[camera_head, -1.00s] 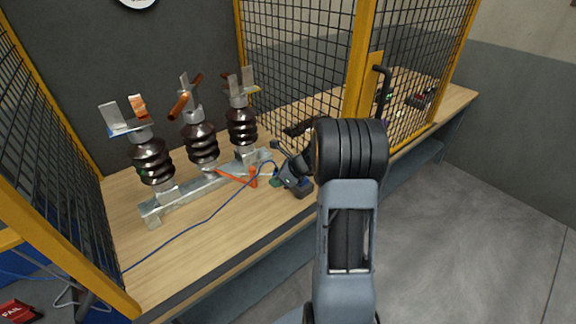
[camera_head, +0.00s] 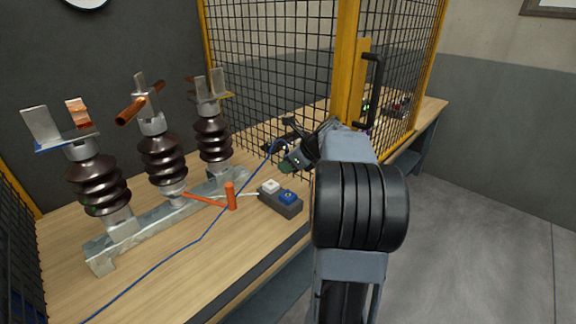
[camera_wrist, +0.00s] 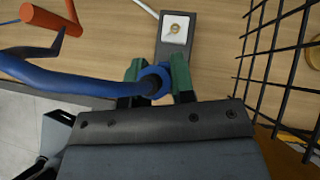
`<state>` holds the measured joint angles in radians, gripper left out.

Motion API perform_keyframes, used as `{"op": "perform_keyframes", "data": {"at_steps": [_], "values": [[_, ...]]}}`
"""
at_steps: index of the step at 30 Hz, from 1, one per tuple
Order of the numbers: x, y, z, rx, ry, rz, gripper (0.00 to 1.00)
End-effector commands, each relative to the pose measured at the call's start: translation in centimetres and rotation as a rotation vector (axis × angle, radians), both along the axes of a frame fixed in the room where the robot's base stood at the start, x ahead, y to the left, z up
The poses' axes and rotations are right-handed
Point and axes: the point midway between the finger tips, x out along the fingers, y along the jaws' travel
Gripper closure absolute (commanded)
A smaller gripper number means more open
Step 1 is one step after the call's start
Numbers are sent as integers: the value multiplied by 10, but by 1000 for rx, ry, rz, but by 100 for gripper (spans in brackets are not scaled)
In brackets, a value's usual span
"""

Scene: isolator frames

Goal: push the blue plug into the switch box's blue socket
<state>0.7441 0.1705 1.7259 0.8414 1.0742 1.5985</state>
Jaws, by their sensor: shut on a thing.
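My gripper (camera_head: 287,165) is shut on the blue plug (camera_wrist: 155,80), which sits between its green fingertips in the wrist view. A thick blue cable (camera_wrist: 75,80) runs from the plug to the left. In the head view the gripper is above and behind the grey switch box (camera_head: 292,209), apart from it. The blue socket is hidden there.
Several brown insulators (camera_head: 163,160) stand on a metal rail (camera_head: 150,228) left of the box. An orange handle (camera_head: 230,197) is close beside the box. A mesh fence (camera_head: 265,75) with a yellow post (camera_head: 345,60) rises behind.

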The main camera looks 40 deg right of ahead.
Motion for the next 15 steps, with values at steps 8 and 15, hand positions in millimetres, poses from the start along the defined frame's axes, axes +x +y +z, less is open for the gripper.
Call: {"op": "perform_keyframes", "data": {"at_steps": [8, 15], "values": [[-1, -1, 1, 0, 1, -1, 100], [-3, -3, -9, 0, 5, -5, 100]]}}
